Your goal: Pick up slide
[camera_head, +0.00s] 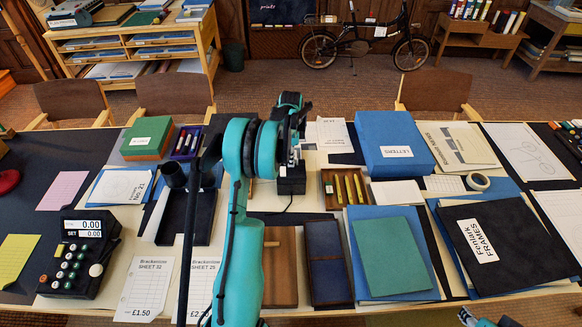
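I cannot make out for sure which thing is the slide. My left arm rises from the bottom centre and bends over the table. Its gripper (293,158) points down just above a small black device (291,182) with a cord, at the middle of the table. The fingertips are small and partly hidden by the arm, so I cannot tell whether they are open or touch the device. Only a small part of my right arm's end (472,317) shows at the bottom edge, and its fingers cannot be made out.
Left of the device are a black tray (190,225) and a green box (147,138). Right of it are a wooden box with yellow sticks (344,188) and a large blue box (395,143). A till-like machine (82,250) stands front left. Folders and sheets crowd the table.

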